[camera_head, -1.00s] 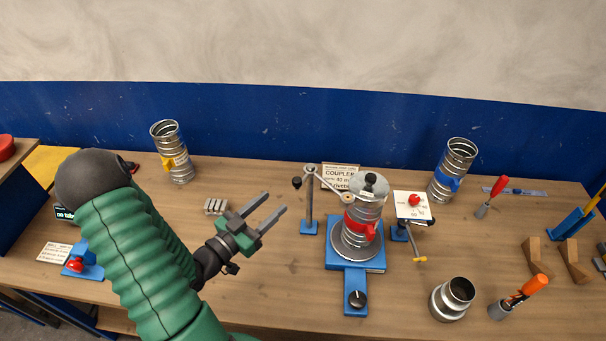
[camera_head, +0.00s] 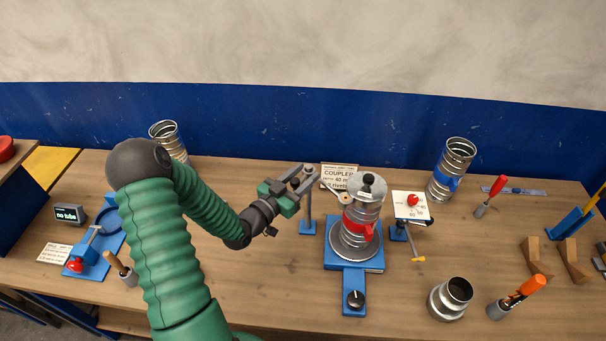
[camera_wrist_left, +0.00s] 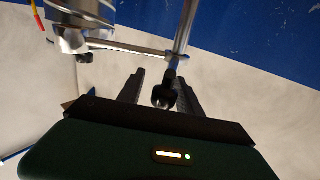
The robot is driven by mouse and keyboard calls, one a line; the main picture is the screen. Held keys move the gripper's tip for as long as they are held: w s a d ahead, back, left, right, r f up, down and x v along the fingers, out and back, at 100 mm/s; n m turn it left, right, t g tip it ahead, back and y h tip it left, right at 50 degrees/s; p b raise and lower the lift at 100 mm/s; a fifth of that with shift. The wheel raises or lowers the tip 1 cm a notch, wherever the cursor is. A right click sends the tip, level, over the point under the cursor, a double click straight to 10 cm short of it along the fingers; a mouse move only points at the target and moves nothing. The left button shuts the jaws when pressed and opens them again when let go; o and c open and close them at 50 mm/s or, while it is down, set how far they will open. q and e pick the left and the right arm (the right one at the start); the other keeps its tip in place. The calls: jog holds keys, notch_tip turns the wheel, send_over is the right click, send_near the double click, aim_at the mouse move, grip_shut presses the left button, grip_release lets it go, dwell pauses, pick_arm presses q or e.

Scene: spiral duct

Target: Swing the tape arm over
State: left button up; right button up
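The tape arm (camera_head: 330,187) is a thin metal bar on a slim upright post (camera_head: 308,210) with a blue foot. It reaches right to the spiral duct coupler (camera_head: 362,212), which wears a red clamp and stands on a blue turntable (camera_head: 339,257). My left gripper (camera_head: 306,177) is at the top of the post, at the arm's left end. In the left wrist view the fingers (camera_wrist_left: 160,92) are apart. The arm's small black knob (camera_wrist_left: 164,95) shows between them, with a gap on each side. The arm (camera_wrist_left: 132,48) and post (camera_wrist_left: 184,30) show beyond. My right gripper is not in view.
A duct with a blue clamp (camera_head: 452,170) stands at back right, and another duct (camera_head: 166,138) at back left, partly behind my arm. A metal collar (camera_head: 452,298) and orange-handled tool (camera_head: 523,293) are at front right. A gauge card (camera_head: 411,206) is beside the turntable.

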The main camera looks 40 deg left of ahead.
pick_arm(q)
jog(key=c, duration=0.7)
jog(key=shift+s+a, duration=0.1)
jog(key=shift+a, duration=0.15)
grip_shut()
jog(key=shift+d+f, duration=0.1)
